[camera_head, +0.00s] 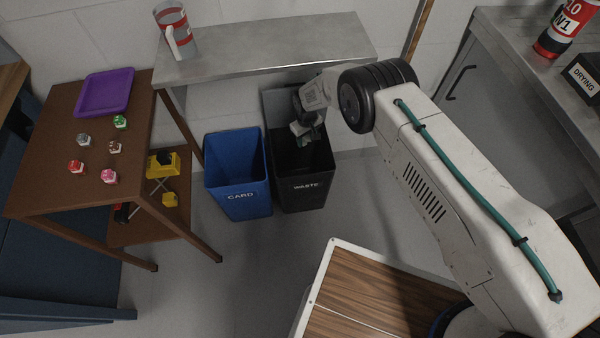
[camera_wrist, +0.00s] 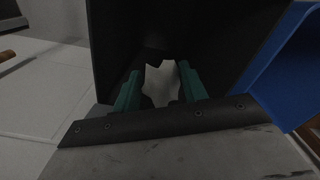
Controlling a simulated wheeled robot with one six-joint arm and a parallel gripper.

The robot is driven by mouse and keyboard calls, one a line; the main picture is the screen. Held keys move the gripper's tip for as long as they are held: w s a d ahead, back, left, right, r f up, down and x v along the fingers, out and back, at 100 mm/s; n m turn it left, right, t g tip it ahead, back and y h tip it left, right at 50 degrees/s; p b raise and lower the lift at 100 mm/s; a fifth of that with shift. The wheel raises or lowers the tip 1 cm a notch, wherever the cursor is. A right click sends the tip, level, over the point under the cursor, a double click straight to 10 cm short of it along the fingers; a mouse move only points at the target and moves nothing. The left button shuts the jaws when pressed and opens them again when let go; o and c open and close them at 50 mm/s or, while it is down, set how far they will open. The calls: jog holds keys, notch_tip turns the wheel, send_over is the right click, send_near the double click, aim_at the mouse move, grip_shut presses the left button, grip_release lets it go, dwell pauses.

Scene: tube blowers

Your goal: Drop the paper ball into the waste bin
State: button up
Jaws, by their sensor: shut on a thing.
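The black waste bin (camera_head: 303,196), labelled WASTE, stands on the floor under the metal shelf. Its dark inside wall (camera_wrist: 120,35) fills the upper part of the wrist view. My gripper (camera_head: 303,132) is over the bin's opening, pointing down. In the wrist view, my gripper's two green fingers (camera_wrist: 160,78) are shut on a whitish, crumpled paper ball (camera_wrist: 160,84). The ball also shows as a small pale patch in the head view (camera_head: 299,128). Its lower part and exact height above the bin floor are unclear.
A blue bin (camera_head: 238,194) labelled CARD stands directly left of the waste bin. A brown table (camera_head: 60,190) with a purple tray (camera_head: 105,92) and several small blocks stands left.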

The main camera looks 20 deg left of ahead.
jog(key=shift+f, duration=1.95)
jog(key=o, duration=1)
notch_tip(320, 180, up, 4)
jog(key=shift+s+f, duration=0.1)
jog(key=shift+s, duration=0.05)
jog(key=s+d, duration=0.2)
jog(key=s, duration=0.2)
jog(key=s+d, duration=0.3)
jog(key=s, duration=0.2)
jog(key=s+d+r, duration=0.1)
jog(key=s+d, duration=0.2)
jog(key=s, duration=0.1)
jog(key=shift+s+d+r, duration=0.1)
jog(key=shift+s+d, duration=0.1)
jog(key=shift+s, duration=0.05)
